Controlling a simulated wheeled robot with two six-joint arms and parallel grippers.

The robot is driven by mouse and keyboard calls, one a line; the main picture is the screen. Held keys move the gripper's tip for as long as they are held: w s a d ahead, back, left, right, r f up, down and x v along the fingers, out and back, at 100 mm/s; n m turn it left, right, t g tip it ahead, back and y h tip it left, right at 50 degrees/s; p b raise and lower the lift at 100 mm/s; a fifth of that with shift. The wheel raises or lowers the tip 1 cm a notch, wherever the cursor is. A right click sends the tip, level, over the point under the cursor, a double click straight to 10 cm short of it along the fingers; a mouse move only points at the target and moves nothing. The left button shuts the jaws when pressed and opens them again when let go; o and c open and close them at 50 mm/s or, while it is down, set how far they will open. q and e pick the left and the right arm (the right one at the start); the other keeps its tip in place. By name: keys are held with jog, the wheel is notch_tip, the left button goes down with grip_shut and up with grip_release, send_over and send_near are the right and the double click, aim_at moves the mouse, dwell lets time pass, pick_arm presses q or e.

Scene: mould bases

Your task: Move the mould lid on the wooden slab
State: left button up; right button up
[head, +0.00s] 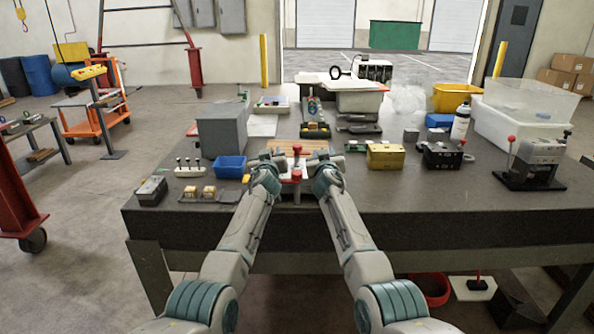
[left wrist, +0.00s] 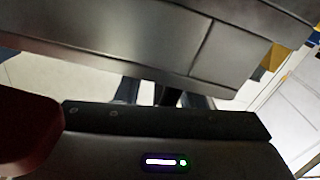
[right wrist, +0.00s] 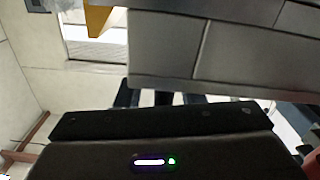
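The wooden slab (head: 312,145) lies near the table's middle, partly hidden behind my grippers. My left gripper (head: 279,159) is over its left front side and my right gripper (head: 326,162) over its right front side. Both arms reach in from the front. A large grey seamed surface spans the top of the left wrist view (left wrist: 150,50) and of the right wrist view (right wrist: 230,45). It covers the finger ends, so I cannot see what they hold. I cannot make out the mould lid for sure in the head view.
A red-knobbed tool (head: 297,150) stands between my arms. A grey block (head: 221,135) and blue bin (head: 230,167) are left; a yellow box (head: 385,156), black box (head: 441,156) and lever press (head: 535,162) are right. The front right tabletop (head: 440,190) is clear.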

pick_arm(q)
grip_shut()
pick_arm(e)
grip_shut()
dwell(1.2)
pick_arm(q)
jog(key=shift+w+r, duration=0.1)
jog(key=shift+r, duration=0.15)
pick_arm(e)
jog(key=shift+r, duration=0.25)
